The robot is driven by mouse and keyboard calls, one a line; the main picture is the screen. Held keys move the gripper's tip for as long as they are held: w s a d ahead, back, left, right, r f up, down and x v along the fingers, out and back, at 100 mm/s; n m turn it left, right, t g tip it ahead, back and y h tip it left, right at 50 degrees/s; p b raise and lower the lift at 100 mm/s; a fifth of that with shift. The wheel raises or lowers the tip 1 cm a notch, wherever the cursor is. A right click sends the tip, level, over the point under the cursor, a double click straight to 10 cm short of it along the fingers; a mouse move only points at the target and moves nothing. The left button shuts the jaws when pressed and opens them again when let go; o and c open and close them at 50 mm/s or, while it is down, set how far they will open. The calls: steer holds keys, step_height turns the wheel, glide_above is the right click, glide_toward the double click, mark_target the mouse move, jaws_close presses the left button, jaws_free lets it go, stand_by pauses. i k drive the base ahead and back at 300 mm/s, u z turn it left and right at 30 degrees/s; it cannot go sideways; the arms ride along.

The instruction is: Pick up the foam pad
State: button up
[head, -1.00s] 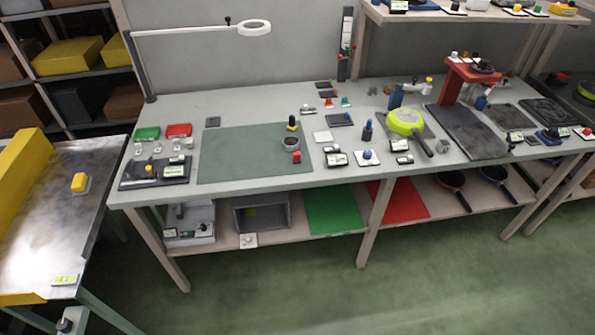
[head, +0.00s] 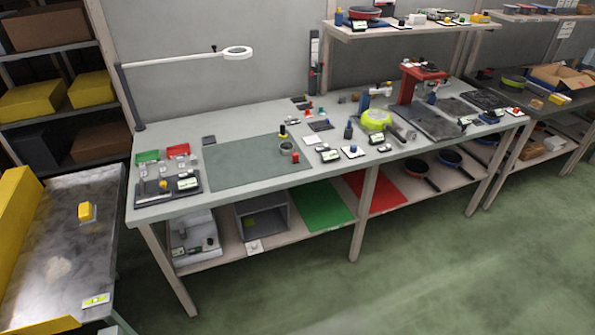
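I cannot tell for sure which item is the foam pad. A small dark grey square (head: 208,140) lies flat at the back left of the workbench, behind the large green-grey mat (head: 243,162). Another dark flat pad (head: 320,125) lies right of the mat, with a thin item on it. Small dark flat pieces (head: 299,99) lie near the bench's back edge. All are small in the head view, and their material cannot be made out. My gripper is not in view.
The long workbench (head: 160,210) carries red and green bins (head: 178,151), a lime pan (head: 376,118) and a red stand (head: 420,84). A metal table (head: 75,240) stands at left. The green floor (head: 440,270) in front is clear.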

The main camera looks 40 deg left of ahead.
mark_target(295, 155)
steer(key=k, duration=0.45)
steer(key=u, duration=4.15)
steer(key=i, duration=0.15)
steer(key=z, duration=1.6)
steer(key=i, duration=1)
steer(key=u, duration=0.05)
